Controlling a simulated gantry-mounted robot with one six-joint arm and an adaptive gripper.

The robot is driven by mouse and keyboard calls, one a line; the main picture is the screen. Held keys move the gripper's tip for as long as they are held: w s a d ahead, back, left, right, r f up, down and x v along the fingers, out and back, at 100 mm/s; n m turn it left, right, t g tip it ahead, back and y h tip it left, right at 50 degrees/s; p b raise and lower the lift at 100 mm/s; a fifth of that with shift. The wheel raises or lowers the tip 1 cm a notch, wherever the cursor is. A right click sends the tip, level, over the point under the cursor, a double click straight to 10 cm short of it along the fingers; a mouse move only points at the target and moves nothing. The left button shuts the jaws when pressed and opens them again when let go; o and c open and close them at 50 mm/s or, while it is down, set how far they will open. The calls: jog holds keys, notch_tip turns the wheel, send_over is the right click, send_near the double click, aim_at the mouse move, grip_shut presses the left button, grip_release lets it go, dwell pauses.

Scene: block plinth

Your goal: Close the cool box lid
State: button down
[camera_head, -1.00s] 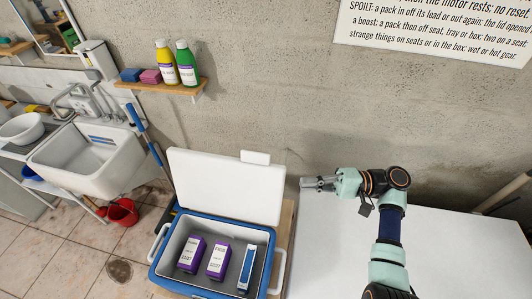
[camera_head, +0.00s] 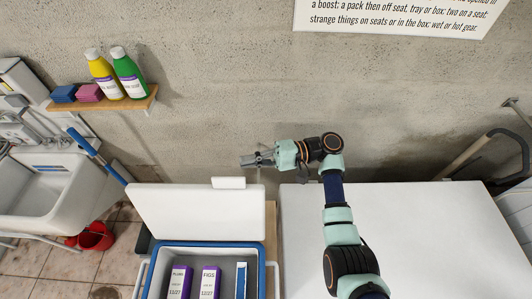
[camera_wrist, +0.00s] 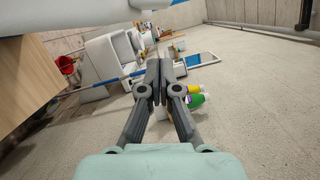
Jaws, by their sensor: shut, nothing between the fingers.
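The cool box (camera_head: 151,272) is blue-rimmed and stands open at the lower middle left of the head view, its lower part cut off by the frame. Its white lid (camera_head: 200,212) stands raised at the back, with a small white tab on its top edge. Two purple cartons (camera_head: 208,283) and a blue-and-white slim item (camera_head: 241,280) stand inside. My gripper (camera_head: 246,161) is shut and empty, pointing left, at the wall side above and behind the lid's right end. It shows shut in the wrist view (camera_wrist: 153,68). I cannot tell whether it touches the lid.
A white table top (camera_head: 430,240) lies right of the box, under my arm. A wall shelf (camera_head: 105,104) holds two bottles and two sponges. A sink (camera_head: 40,190) and red bucket (camera_head: 95,237) are at left. The concrete wall is close behind my gripper.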

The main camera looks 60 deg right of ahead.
jog(key=shift+a+r+p, duration=0.25)
jog(key=shift+a+p, duration=0.4)
jog(key=shift+a, duration=0.55)
jog(key=shift+a+r+p, duration=0.25)
jog(key=shift+a+p, duration=0.35)
jog(key=shift+a, duration=0.6)
jog(key=shift+s+a+r, duration=0.1)
